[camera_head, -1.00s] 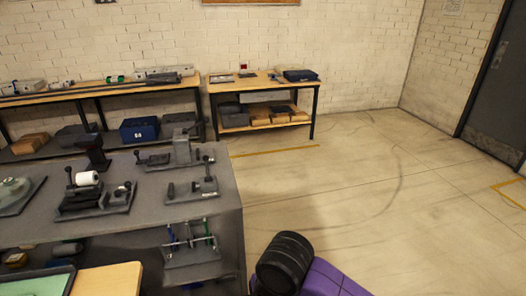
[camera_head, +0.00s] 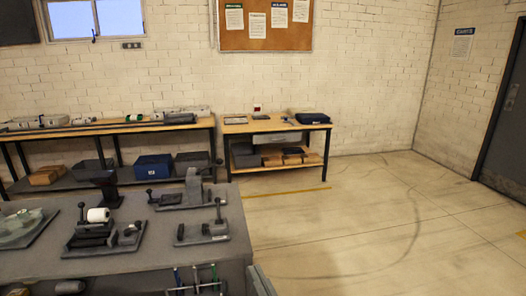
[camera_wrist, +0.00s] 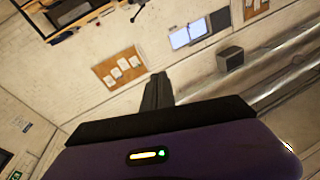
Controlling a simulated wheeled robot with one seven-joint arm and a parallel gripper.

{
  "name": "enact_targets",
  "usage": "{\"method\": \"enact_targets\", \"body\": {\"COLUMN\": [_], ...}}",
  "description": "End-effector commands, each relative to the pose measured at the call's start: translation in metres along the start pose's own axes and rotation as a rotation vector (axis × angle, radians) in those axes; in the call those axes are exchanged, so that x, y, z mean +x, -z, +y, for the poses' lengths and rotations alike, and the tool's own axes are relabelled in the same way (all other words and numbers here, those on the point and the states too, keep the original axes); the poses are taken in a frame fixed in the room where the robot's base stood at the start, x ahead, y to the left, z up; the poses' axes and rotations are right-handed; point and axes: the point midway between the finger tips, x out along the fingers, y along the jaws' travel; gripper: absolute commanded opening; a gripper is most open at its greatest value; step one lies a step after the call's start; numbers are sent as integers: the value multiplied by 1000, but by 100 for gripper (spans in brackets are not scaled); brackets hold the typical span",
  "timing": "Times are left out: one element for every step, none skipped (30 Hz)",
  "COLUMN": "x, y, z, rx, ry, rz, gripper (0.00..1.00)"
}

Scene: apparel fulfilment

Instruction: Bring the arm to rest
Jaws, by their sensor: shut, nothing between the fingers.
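My gripper (camera_wrist: 158,90) shows in the wrist view at the middle, with its dark fingers together and nothing between them. The purple wrist body (camera_wrist: 170,152) with a small lit indicator fills the bottom of that view. The wrist view is tilted and takes in the wall, a cork board (camera_wrist: 120,68) and a window (camera_wrist: 188,34). My gripper and arm are not in the head view.
A grey bench (camera_head: 150,255) with tools and a white roll (camera_head: 98,214) stands at front left. Wooden tables (camera_head: 110,130) (camera_head: 275,127) line the back wall. Open floor (camera_head: 370,230) lies to the right, with a dark door (camera_head: 506,140) at far right.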

Motion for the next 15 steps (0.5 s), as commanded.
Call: {"method": "enact_targets", "body": {"x": [-18, -27, -41, -52, -62, -78, -89, -101, -118, -130, -142, -159, -172, -184, -201], "y": [-3, -4, -5, -6, -8, -10, -12, -14, -17, -19, -21, -24, -26, -27, -30], "z": [9, 16, 24, 30, 36, 43, 48, 53, 58, 62, 65, 69, 72, 74, 76], "rx": [35, 49, 65, 74, 83, 90, 93, 97, 96, 95, 91, 86, 79, 70, 59], "ry": [-51, -82, -121, -149, -177, -213, -239, -265, -296, -319, -341, -367, -386, -404, -424], "rz": [22, 37, 55, 66, 76, 88, 94, 100, 104, 106, 106, 104, 101, 98, 90], "gripper": [0, 0, 0, 0, 0, 0, 0, 0, 0, 0, 0, 0, 0, 0, 0]}}
